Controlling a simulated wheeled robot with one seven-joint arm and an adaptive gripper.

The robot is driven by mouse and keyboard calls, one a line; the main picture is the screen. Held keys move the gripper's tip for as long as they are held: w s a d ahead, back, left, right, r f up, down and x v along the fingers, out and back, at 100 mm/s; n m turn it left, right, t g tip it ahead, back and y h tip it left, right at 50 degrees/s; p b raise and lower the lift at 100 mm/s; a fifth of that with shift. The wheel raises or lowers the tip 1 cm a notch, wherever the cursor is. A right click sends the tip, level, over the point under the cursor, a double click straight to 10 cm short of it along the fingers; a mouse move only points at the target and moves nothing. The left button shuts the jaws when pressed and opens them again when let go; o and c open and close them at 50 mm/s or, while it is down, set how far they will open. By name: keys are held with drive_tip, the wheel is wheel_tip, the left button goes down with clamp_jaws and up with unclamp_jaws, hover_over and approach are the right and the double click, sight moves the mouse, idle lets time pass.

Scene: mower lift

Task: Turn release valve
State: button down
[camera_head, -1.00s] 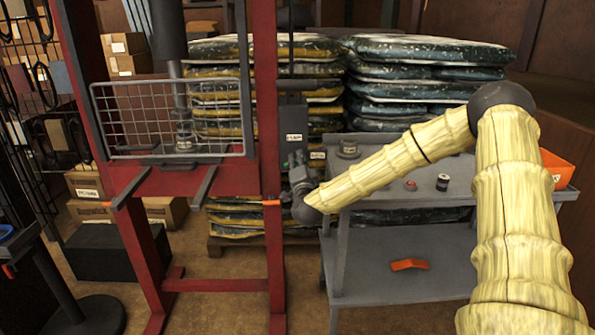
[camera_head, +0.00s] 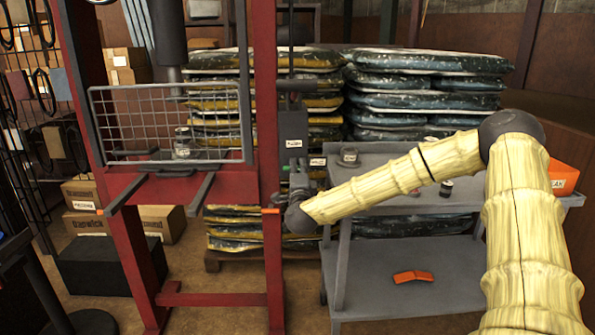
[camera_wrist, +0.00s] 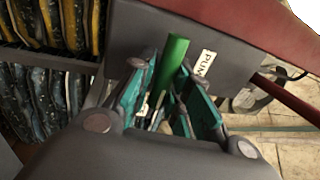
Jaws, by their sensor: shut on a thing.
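A green valve handle (camera_wrist: 172,62) stands out against the grey pump body in the wrist view. My gripper (camera_wrist: 172,98) has its teal finger pads on either side of the handle's lower end and is shut on it. In the head view, my gripper (camera_head: 298,178) is at the grey pump box (camera_head: 292,130), beside the press's red right post. The pump's white label (camera_wrist: 205,63) is partly readable.
The red press frame (camera_head: 262,110) has a wire guard (camera_head: 120,120) in front of a small cylindrical part (camera_head: 182,140). The press ram (camera_head: 168,40) is above this part, with a gap. A grey cart (camera_head: 400,285) stands right, under my arm. Stacked bags (camera_head: 420,75) are behind.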

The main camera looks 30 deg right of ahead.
drive_tip(key=shift+d+r, duration=0.1)
drive_tip(key=shift+r, duration=0.1)
drive_tip(key=c, duration=1.4)
unclamp_jaws()
drive_tip(key=shift+s, duration=0.1)
drive_tip(key=shift+f, duration=0.1)
drive_tip(key=shift+s+a+f, duration=0.1)
drive_tip(key=shift+s+a, duration=0.25)
drive_tip(key=v, duration=1.1)
drive_tip(key=shift+w, duration=0.1)
